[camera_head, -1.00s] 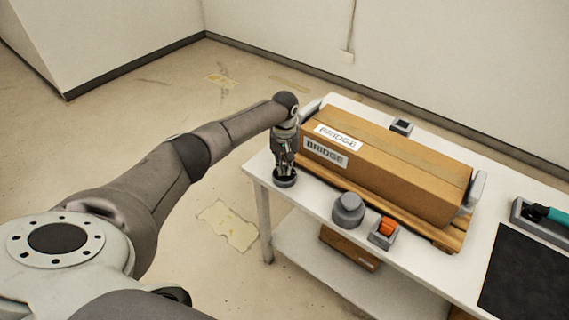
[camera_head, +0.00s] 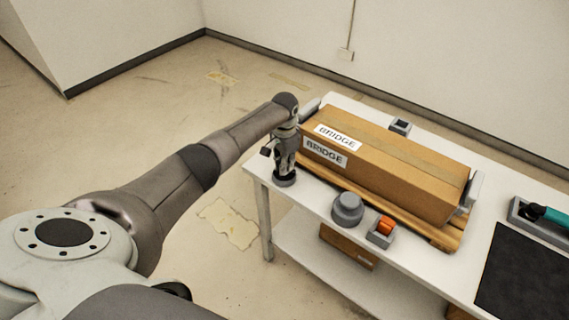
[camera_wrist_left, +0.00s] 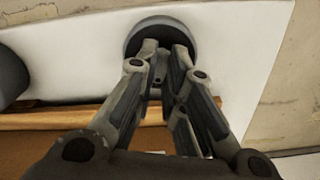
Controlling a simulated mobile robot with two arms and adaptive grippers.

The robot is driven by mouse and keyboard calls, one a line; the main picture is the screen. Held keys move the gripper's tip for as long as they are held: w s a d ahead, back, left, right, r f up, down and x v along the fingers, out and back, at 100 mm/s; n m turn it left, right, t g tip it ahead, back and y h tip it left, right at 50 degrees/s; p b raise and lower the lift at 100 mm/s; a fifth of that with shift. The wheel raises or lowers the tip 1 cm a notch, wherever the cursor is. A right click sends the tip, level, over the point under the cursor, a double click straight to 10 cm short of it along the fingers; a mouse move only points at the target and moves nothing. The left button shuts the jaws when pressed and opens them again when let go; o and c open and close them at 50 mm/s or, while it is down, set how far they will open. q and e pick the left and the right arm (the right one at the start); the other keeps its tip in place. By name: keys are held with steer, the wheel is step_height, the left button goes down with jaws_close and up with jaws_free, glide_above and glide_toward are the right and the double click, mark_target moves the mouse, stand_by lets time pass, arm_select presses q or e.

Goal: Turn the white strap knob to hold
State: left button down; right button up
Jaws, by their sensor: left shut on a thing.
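My left gripper (camera_head: 284,174) points down at the near left corner of the white table. It is shut on a small knob whose body is mostly hidden between the fingers, so I cannot tell its colour or setting. The knob's round dark grey base (camera_head: 285,181) shows under the fingertips. In the left wrist view the fingers (camera_wrist_left: 163,48) close together over the middle of the round base (camera_wrist_left: 133,43). My right gripper is not in view.
A cardboard box (camera_head: 400,176) labelled BRIDGE lies on a wooden pallet (camera_head: 440,236) close beside the gripper. A grey round dial (camera_head: 347,208) and an orange switch (camera_head: 385,225) sit along the near edge. A black mat (camera_head: 525,275) lies at right.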

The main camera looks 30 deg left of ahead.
arm_select(q)
steer(key=m, duration=0.5)
steer(key=shift+m, duration=0.3)
steer(key=shift+w, duration=0.1)
stand_by(0.3)
steer(key=c, duration=1.5)
jaws_free()
steer(key=shift+r, duration=0.15)
step_height(320, 180, up, 12)
steer(key=shift+f, duration=0.1)
